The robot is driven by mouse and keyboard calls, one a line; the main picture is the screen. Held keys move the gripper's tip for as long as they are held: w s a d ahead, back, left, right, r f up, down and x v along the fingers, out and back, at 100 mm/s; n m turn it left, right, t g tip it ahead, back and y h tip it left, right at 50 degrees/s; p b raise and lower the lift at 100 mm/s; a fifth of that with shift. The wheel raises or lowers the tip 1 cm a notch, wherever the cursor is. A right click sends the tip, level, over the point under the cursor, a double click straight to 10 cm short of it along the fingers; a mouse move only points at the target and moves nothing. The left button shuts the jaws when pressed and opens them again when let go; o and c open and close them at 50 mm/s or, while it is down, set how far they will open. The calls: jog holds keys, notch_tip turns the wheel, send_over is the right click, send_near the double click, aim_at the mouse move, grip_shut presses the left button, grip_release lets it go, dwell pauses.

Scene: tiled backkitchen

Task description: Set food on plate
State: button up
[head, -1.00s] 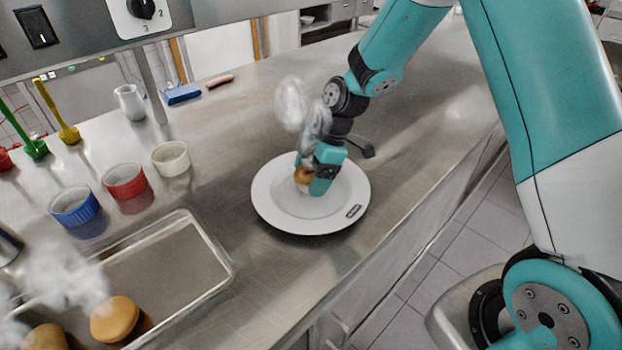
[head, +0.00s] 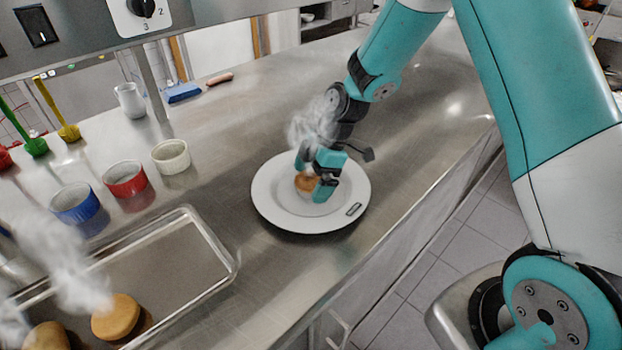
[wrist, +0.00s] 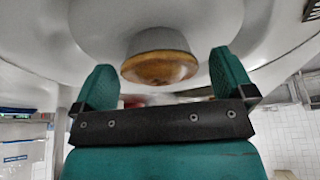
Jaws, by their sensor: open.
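A white plate (head: 272,205) with a raised rim and a dark label lies on the steel counter in the head view. A small round brown-topped food item (head: 305,185) sits in the plate's well, with steam above it. In the wrist view the food (wrist: 160,66) shows as a pale-sided piece with a brown face, between the fingers but apart from both. My gripper (head: 313,180) is open over the plate, its teal fingers on either side of the food. The wrist view also shows both fingertips (wrist: 160,78) spread apart. Part of the food is hidden by a finger in the head view.
A metal tray (head: 215,250) at lower left holds round brown food pieces (head: 116,317), steaming. Blue (head: 75,203), red (head: 125,180) and white (head: 171,157) ramekins stand behind it. The counter right of the plate is clear up to its front edge.

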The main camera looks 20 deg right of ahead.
jog(key=b+v, duration=0.2)
jog(key=v, duration=0.9)
jog(key=s+a+r+m, duration=0.2)
jog(key=s+a+m, duration=0.1)
jog(key=s, duration=0.5)
jog(key=s+a+r+m, duration=0.3)
jog(key=s+m, duration=0.1)
jog(key=s, duration=0.4)
jog(key=s+a+r+m, duration=0.3)
jog(key=s+m, duration=0.1)
jog(key=s, duration=0.4)
jog(key=shift+s+r, duration=0.25)
